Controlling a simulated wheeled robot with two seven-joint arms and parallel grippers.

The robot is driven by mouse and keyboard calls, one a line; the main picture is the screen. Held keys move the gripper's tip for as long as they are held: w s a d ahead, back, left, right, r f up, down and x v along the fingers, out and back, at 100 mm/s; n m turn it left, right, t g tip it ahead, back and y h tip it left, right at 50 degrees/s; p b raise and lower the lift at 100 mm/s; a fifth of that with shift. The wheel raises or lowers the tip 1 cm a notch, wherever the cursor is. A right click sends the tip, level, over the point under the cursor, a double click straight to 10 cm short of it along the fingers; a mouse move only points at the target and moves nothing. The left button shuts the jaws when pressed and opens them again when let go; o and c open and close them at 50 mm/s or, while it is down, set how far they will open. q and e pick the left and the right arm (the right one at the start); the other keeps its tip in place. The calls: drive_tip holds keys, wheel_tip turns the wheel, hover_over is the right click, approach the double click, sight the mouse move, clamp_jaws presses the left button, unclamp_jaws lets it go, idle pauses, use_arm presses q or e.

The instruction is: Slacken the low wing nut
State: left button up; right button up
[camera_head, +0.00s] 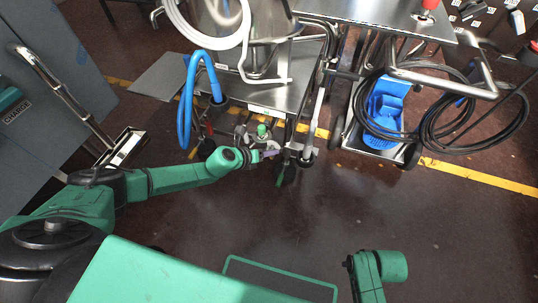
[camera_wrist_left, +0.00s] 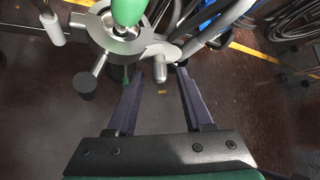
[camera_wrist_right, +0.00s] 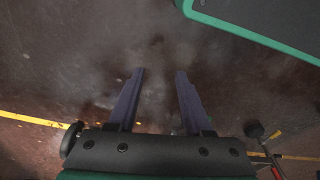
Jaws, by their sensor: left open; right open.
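A metal hub with projecting arms (camera_wrist_left: 122,38) stands under a green knob (camera_wrist_left: 128,10) in the left wrist view. The green knob also shows in the head view (camera_head: 262,130), low on the steel cart. One arm of the hub ends in a dark round foot (camera_wrist_left: 85,84). A small metal lobe (camera_wrist_left: 160,68) reaches between my left fingertips; I cannot tell for sure that it is the low wing nut. My left gripper (camera_wrist_left: 159,76) is open around this lobe, with a gap to both fingers. My right gripper (camera_wrist_right: 160,74) is open and empty above bare floor.
A steel cart (camera_head: 285,85) with a blue hose (camera_head: 186,105) stands above the left gripper. A trolley with a blue part (camera_head: 384,105) and coiled black cable (camera_head: 455,140) is at the right. A grey cabinet (camera_head: 60,60) is at the left. The near floor is clear.

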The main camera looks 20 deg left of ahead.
use_arm(q)
drive_tip(key=shift+w+d+f, duration=0.25)
drive_tip(key=shift+w, duration=0.1)
clamp_jaws()
use_arm(e)
drive_tip(key=shift+w+a+r, duration=0.1)
drive_tip(key=shift+r, duration=0.5)
use_arm(q)
drive_tip(key=shift+f, duration=0.1)
